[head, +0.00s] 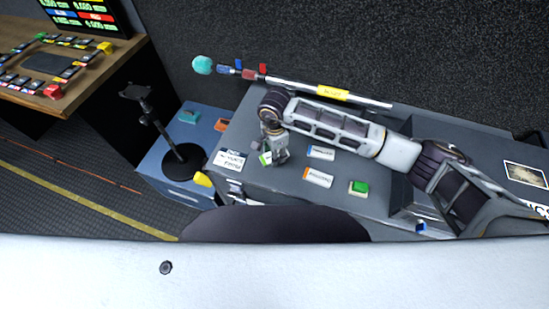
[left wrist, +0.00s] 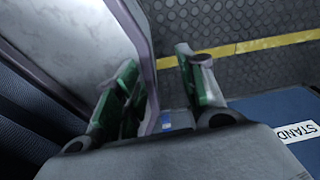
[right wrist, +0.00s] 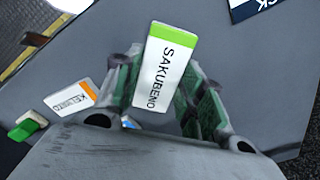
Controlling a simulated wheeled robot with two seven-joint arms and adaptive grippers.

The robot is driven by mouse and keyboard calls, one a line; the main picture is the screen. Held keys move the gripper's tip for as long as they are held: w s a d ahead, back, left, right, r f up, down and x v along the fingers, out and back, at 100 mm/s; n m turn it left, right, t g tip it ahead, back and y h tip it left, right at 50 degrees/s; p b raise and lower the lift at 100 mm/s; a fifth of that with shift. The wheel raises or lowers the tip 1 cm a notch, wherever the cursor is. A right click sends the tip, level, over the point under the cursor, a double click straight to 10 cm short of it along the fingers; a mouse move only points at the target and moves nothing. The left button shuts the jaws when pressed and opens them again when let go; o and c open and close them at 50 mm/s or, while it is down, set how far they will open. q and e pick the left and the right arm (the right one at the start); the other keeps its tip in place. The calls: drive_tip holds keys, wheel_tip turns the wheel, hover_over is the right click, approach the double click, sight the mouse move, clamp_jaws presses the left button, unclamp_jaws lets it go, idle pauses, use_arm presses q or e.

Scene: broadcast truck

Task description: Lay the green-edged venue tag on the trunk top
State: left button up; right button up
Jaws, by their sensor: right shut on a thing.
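The green-edged venue tag (right wrist: 164,68), a white card lettered SAKUBENO, is between the fingers of my right gripper (right wrist: 160,90). In the head view, the right gripper (head: 275,157) is over the left part of the grey trunk top (head: 290,187), with the tag's green edge (head: 265,159) partly hidden by it. I cannot tell whether the tag touches the top. My left gripper (left wrist: 158,88) has its green pads apart, with no task object between them; it is low beside the blue case.
A blue-edged tag (head: 321,152), an orange-edged tag (head: 318,177) and a green block (head: 358,187) lie on the trunk. A printed sign (head: 229,160) is at its left end. A pole (head: 300,84) lies along the back. A black stand (head: 182,160) rests on the blue case (head: 155,165).

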drive_tip(key=shift+f, duration=1.8)
drive_tip(key=shift+f, duration=0.15)
drive_tip(key=o, duration=0.9)
drive_tip(key=shift+o, duration=0.2)
